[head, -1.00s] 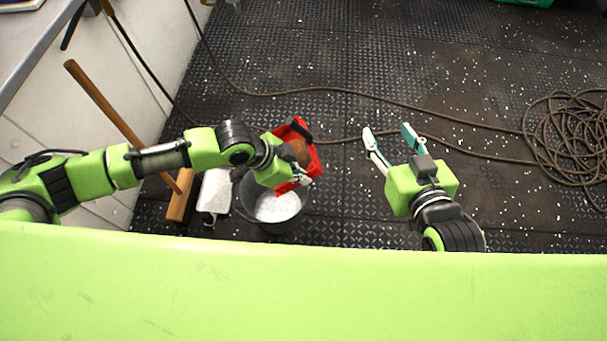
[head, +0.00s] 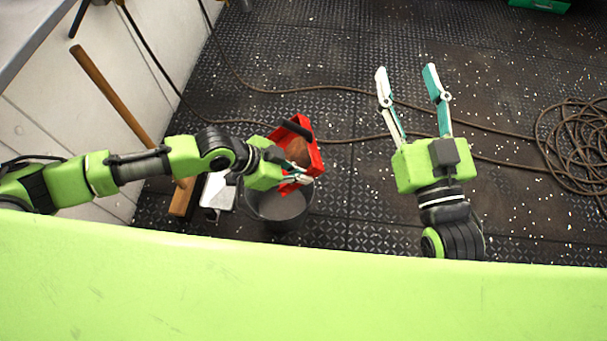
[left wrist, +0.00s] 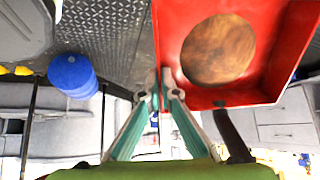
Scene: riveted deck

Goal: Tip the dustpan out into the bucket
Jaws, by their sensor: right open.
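The red dustpan (head: 314,158) is tilted above the dark grey bucket (head: 278,208), covering the far part of its mouth. A round brown thing (head: 298,151) shows inside the pan; it also shows in the left wrist view (left wrist: 218,50). My left gripper (head: 299,177) is at the pan's near side. In the left wrist view its fingers (left wrist: 163,84) come together on the edge of the red pan (left wrist: 205,97). My right gripper (head: 406,72) is open and empty, apart from the pan and bucket, to their right.
A broom with a wooden handle (head: 112,95) leans left of the bucket, next to a pale box-like thing (head: 218,191). A brown cable lies coiled (head: 575,140) at the right and runs across the floor. White specks dot the dark deck. A pale wall stands at left.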

